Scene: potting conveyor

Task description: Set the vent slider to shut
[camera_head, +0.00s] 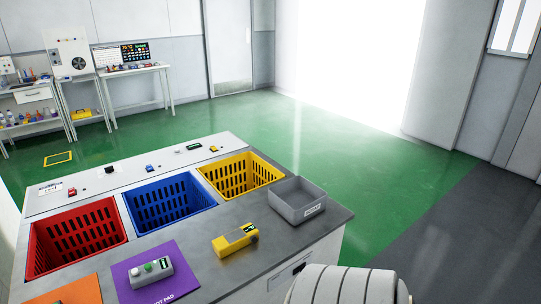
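I cannot clearly identify a vent slider in the head view. A white box (68,53) with a dark round grille stands on a side table at the back left, but it is too small to tell whether it bears a slider or how one is set. A white rounded part of my own body shows at the bottom right. Neither my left gripper nor my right gripper is in view.
A grey worktop (205,245) in front holds a red basket (77,238), a blue basket (167,202), a yellow basket (240,176), a grey bin (297,202) and a yellow device (235,240). A monitor (135,52) stands at the back. Green floor (340,150) lies open at the right.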

